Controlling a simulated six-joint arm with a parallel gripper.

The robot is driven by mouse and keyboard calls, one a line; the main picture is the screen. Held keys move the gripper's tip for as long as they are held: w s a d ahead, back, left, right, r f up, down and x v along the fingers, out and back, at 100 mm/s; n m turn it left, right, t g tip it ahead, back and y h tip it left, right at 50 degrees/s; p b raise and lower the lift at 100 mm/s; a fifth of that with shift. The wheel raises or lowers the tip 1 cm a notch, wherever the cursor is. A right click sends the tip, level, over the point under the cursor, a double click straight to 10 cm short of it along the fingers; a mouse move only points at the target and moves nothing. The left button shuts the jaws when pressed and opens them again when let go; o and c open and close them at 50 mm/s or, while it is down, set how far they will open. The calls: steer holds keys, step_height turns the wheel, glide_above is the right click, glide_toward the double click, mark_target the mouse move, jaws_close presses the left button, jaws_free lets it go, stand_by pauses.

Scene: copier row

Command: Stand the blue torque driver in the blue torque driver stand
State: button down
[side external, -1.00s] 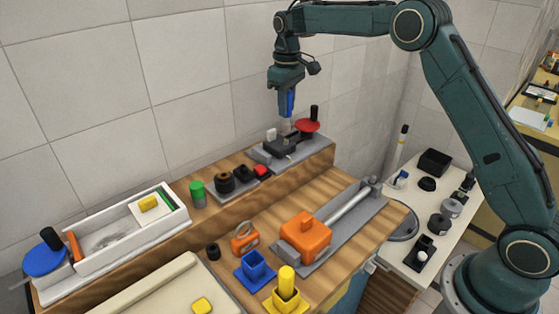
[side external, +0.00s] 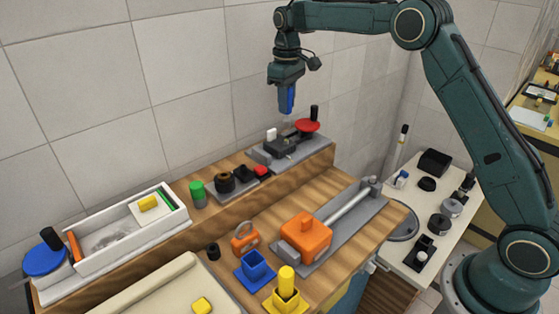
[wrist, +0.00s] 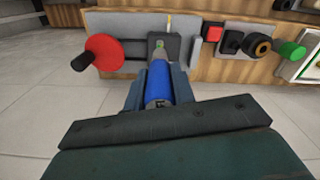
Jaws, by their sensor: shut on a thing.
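The blue torque driver (side external: 292,98) is held in my gripper (side external: 286,108), above the grey fixture at the back of the bench. In the wrist view the driver's blue body (wrist: 158,82) lies between the two fingers of my gripper (wrist: 160,88), which are shut on it. In the side view the fingers hide much of the driver, and I cannot make out its lower tip. The blue torque driver stand (side external: 255,271) is an empty-looking square blue cup on the lower bench, at the front, well apart from my gripper.
A yellow stand (side external: 285,302) with a yellow driver (side external: 286,280) is beside the blue stand. An orange block (side external: 305,237) and orange handled item (side external: 244,238) are near it. The raised shelf holds the grey fixture (side external: 291,152) with a red disc (side external: 307,126), a green cylinder (side external: 197,195) and a white tray (side external: 90,257).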

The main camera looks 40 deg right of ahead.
steer(key=shift+a, duration=0.1)
stand_by(0.3)
steer(key=s+a+f, duration=0.2)
steer(key=s+a, duration=0.7)
steer(key=a, duration=0.5)
steer(key=s+a+f, duration=0.3)
steer(key=s+a, duration=0.7)
steer(key=a, duration=0.4)
steer(key=shift+s+f, duration=0.25)
steer(key=shift+f, duration=0.1)
steer(key=shift+d+f, duration=0.1)
steer(key=shift+f, duration=5.6)
steer(key=shift+f, duration=0.3)
steer(key=c, duration=1.1)
jaws_free()
